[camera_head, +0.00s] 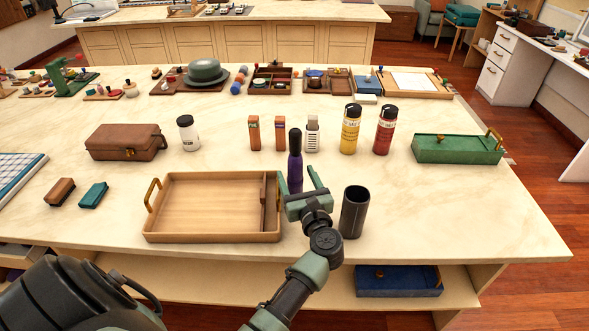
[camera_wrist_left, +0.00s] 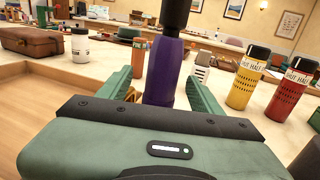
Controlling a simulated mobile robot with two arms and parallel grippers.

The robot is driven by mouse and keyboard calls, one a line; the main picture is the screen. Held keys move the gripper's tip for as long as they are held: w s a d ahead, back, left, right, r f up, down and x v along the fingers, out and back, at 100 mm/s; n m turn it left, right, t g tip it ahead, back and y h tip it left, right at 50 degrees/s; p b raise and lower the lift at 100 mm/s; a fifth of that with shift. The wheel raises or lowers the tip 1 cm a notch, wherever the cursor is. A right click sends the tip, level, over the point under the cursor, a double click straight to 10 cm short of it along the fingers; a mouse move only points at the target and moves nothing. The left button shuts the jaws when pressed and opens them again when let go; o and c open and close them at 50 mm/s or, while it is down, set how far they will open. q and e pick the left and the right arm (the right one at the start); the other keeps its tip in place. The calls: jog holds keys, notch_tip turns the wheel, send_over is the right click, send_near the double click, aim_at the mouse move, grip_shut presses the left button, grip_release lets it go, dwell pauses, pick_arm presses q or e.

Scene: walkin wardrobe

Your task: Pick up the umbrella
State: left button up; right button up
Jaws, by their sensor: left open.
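The umbrella (camera_head: 295,151), purple with a black upper part, stands upright on the pale stone table, just right of a wooden tray. My left gripper (camera_head: 297,178) is open at the umbrella's lower part, coming from the front edge of the table. In the left wrist view, the umbrella (camera_wrist_left: 163,72) rises between the two green fingers of the gripper (camera_wrist_left: 161,88), with a visible gap on each side. The umbrella's bottom is hidden behind the gripper body. My right gripper is not in view.
The wooden tray (camera_head: 210,238) lies close on the left. A dark open cup (camera_head: 354,212) stands close on the right. Yellow (camera_head: 350,130) and red (camera_head: 384,131) bottles and small boxes (camera_head: 254,133) stand behind. Clear tabletop lies right of the cup.

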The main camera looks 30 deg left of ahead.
pick_arm(q)
jog(key=x, duration=0.1)
jog(key=p+x, duration=0.1)
jog(key=x, duration=0.3)
jog(key=shift+d+r+p, duration=0.1)
jog(key=shift+r+p, duration=0.2)
jog(key=shift+r, duration=0.1)
jog(key=shift+w, duration=0.25)
jog(key=shift+a+f, duration=0.1)
jog(key=shift+a, duration=0.1)
jog(key=shift+c, duration=0.4)
grip_shut()
